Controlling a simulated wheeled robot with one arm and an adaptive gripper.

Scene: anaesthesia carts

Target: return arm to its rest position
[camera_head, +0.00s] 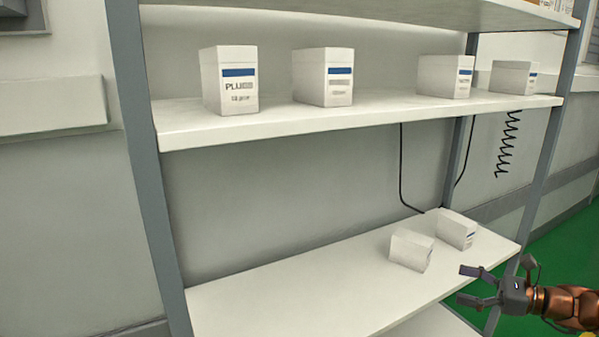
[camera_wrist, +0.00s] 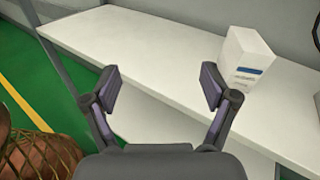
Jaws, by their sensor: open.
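My gripper (camera_head: 474,285) is at the lower right in the head view, in front of the right end of the lower shelf (camera_head: 290,300). Its fingers are spread and nothing is between them. In the wrist view my gripper (camera_wrist: 163,92) is open and empty, with the lower shelf (camera_wrist: 140,48) beyond the fingers. A white box with a blue stripe (camera_wrist: 247,60) stands on that shelf, to the right of the fingers and apart from them. My arm shows only in part at the right edge of the head view.
Two white boxes, one nearer (camera_head: 410,250) and one behind (camera_head: 457,230), are on the lower shelf. Several more stand on the middle shelf (camera_head: 380,112). Grey rack posts (camera_head: 140,150) frame the shelves. Black cables hang behind. Green floor (camera_head: 565,240) is open at the right.

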